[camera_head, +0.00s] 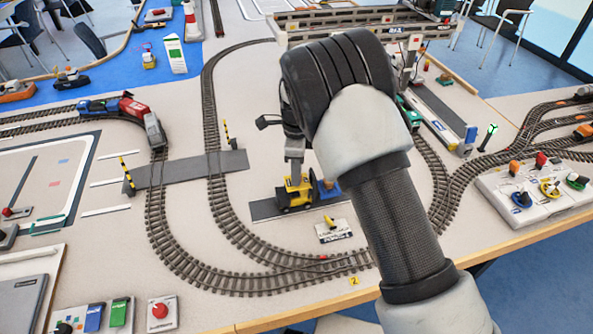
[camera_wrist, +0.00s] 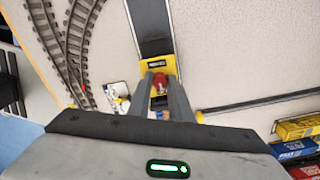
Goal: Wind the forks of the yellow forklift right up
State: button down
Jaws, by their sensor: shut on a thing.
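The yellow forklift (camera_head: 294,195) stands on a dark grey strip (camera_head: 262,209) inside the track loop in the head view. My gripper (camera_head: 295,172) reaches down onto its top from above. In the wrist view, the yellow body of the forklift (camera_wrist: 157,65) shows just beyond my two fingers (camera_wrist: 161,84). A small red part (camera_wrist: 160,79) sits between the fingertips, and they are shut on it. A blue load (camera_head: 328,190) is beside the forklift on its right. The forks and their height are hidden or too small to tell.
A small white box with a yellow lever (camera_head: 333,230) lies just in front of the forklift. Curved track (camera_head: 240,228) runs around it. A gantry crane (camera_head: 400,22) stands behind, and a switch panel (camera_head: 535,195) is at the right.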

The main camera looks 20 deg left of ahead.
jog(key=shift+m, duration=0.3)
jog(key=c, duration=1.6)
grip_release()
jog(key=shift+r, duration=0.1)
notch_tip(320, 180, up, 17)
jog(key=shift+r+p, duration=0.1)
jog(key=shift+p, duration=0.45)
